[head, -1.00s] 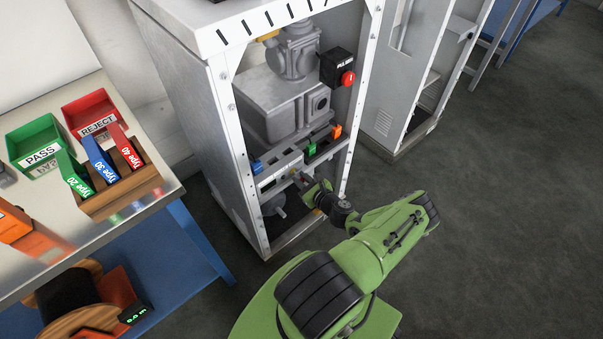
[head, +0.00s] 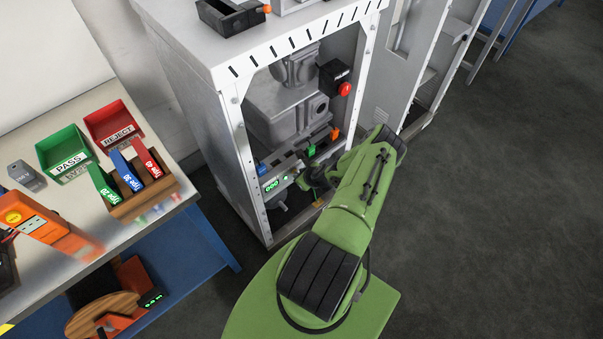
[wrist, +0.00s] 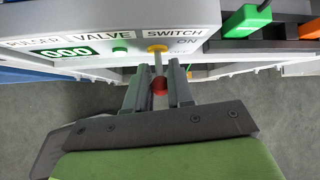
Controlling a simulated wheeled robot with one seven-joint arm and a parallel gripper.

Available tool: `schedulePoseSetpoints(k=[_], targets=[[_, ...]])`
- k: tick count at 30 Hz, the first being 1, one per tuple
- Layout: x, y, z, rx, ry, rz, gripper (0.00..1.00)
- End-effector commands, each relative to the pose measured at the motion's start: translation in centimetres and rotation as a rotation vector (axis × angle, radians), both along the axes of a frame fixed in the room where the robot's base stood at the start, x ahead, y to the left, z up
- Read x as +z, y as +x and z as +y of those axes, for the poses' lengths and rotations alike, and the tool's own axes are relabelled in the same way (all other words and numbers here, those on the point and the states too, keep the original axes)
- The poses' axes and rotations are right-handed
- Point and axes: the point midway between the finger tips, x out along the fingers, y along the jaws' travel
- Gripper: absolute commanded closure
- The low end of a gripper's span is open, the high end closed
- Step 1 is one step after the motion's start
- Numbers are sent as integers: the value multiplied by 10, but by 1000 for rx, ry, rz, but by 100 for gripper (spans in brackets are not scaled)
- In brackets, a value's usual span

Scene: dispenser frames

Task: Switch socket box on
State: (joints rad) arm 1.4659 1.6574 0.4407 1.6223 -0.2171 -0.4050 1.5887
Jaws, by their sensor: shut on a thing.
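The socket box (head: 285,168) is a grey unit low inside the open cabinet. Its front carries the labels PULSER, VALVE and SWITCH, which also show on the box in the wrist view (wrist: 110,18). A green display (wrist: 68,51) on it is lit and reads 000. The switch lever (wrist: 158,68) has a yellow base and a red tip and stands out beside the ON and OFF markings. My gripper (wrist: 158,92) is shut on the lever near its red tip. In the head view my arm hides part of the box and the gripper.
The cabinet frame (head: 243,170) stands close around the box. A red button (head: 344,89) is above it. Green and orange connectors sit to the right of the box. A table with green and red trays (head: 112,124) and an orange device (head: 45,221) is at the left.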

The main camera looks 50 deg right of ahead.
Motion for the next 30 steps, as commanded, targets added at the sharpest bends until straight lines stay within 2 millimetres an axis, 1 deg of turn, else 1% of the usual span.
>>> schedulePoseSetpoints(k=[1,12,13,16,17,25,28,30], targets=[[6,7,0,2,-1,-14,100],[5,7,-1,1,-2,-10,100],[5,7,-1,1,-2,-10,77],[5,6,-1,1,-2,-8,61],[4,5,-1,1,-2,-7,60],[4,2,0,0,0,-1,60],[14,-5,2,0,0,-1,60],[27,-15,5,-1,1,1,60]])
